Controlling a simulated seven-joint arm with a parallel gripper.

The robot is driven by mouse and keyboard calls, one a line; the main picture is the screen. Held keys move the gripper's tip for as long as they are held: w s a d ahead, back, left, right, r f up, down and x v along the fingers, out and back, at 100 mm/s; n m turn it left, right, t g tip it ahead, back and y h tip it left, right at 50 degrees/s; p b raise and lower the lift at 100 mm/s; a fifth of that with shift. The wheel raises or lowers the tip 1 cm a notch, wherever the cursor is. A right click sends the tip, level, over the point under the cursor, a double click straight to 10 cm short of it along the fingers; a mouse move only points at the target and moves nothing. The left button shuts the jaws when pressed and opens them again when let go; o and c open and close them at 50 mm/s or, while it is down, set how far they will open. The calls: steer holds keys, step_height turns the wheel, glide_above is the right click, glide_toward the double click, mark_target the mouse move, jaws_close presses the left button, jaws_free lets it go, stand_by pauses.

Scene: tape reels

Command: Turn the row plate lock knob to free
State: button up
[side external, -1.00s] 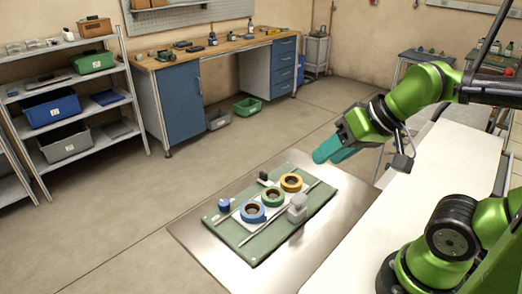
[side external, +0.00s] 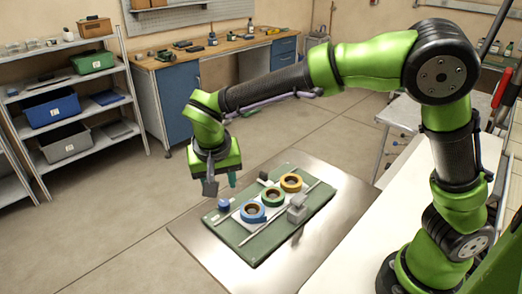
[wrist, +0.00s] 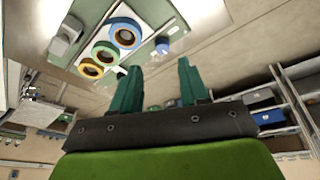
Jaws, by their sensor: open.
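A green board (side external: 250,248) lies on the metal table and carries a pale row plate with three tape reels: blue (side external: 253,212), green (side external: 272,197) and yellow (side external: 291,183). A small blue knob (side external: 224,205) stands at the board's left end, near the blue reel; I take it for the lock knob. It also shows in the wrist view (wrist: 162,46), but its setting is too small to read. My gripper (side external: 231,180) is open and empty, above and apart from the blue knob. In the wrist view the teal fingers (wrist: 158,66) are spread.
A grey block (side external: 297,208) stands at the board's front right, and a small black piece (side external: 263,177) at its back edge. Thin rods lie along both long sides of the plate. The metal table (side external: 200,245) is clear around the board.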

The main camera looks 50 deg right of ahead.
steer(key=w+r+m, duration=0.1)
steer(key=w+m, duration=0.1)
steer(key=m, duration=0.1)
glide_toward(224, 202)
steer(key=shift+h, duration=0.3)
steer(key=x, duration=0.8)
steer(key=shift+a+f, duration=0.2)
steer(key=shift+f, duration=0.15)
steer(key=c, duration=0.8)
steer(key=shift+o, duration=0.2)
